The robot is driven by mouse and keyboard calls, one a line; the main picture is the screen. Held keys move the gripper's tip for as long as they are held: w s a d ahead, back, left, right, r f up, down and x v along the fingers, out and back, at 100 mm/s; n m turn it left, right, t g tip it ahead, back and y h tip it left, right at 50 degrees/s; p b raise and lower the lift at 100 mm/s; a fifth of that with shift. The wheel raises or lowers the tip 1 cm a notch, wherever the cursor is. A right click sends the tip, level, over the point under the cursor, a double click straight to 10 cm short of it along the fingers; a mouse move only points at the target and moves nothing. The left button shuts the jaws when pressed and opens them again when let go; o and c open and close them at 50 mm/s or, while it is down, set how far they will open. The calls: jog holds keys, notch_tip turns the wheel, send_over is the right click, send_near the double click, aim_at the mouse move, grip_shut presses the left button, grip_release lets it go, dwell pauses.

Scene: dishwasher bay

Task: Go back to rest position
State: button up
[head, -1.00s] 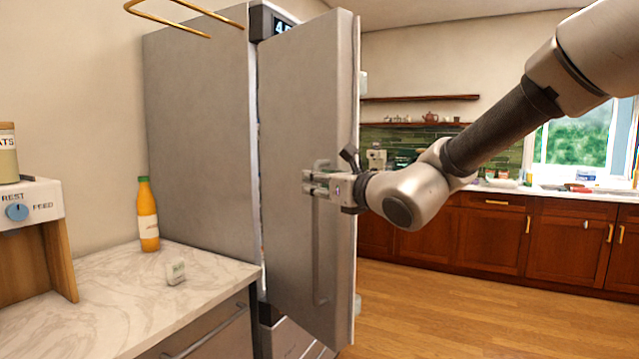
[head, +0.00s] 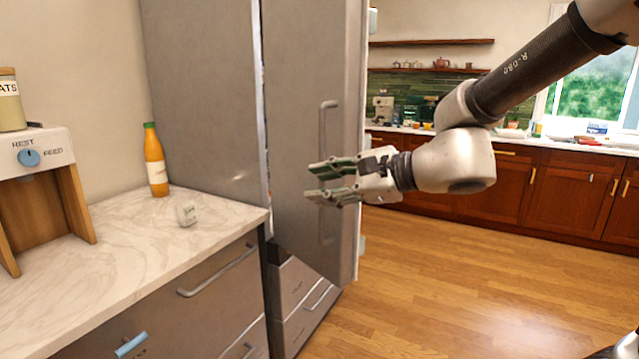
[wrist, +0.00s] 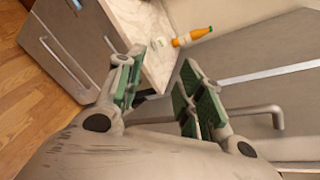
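My gripper (head: 318,183) is in front of the fridge door (head: 304,110), which stands partly open. Its fingers with green pads are spread apart with nothing between them. In the wrist view my gripper (wrist: 155,95) also shows open and empty. The door's vertical handle (head: 326,115) is partly hidden behind my gripper; in the wrist view the handle (wrist: 255,110) lies beyond the right finger, and it looks apart from the fingers.
Wooden cabinets (head: 560,195) stand at the back. The wood floor (head: 460,290) at right is clear.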

jog(key=s+d+f+n+g+h, duration=0.2)
jog(key=s+d+f+n+h, duration=0.15)
jog(key=s+d+n, duration=0.35)
jog(key=s+d+f+n+g+h, duration=0.3)
jog(key=s+d+f+n, duration=0.15)
jog(key=d, duration=0.45)
jog(key=s+d+r+n+t+h, duration=0.1)
jog(key=s+d+h, duration=0.1)
jog(key=d, duration=0.7)
jog(key=s+d+r+n+t+h, duration=0.1)
jog(key=d+h, duration=0.3)
jog(key=d, duration=0.6)
jog(key=shift+s+r+n+t, duration=0.3)
jog(key=shift+s+r+n, duration=0.15)
jog(key=shift+s, duration=0.35)
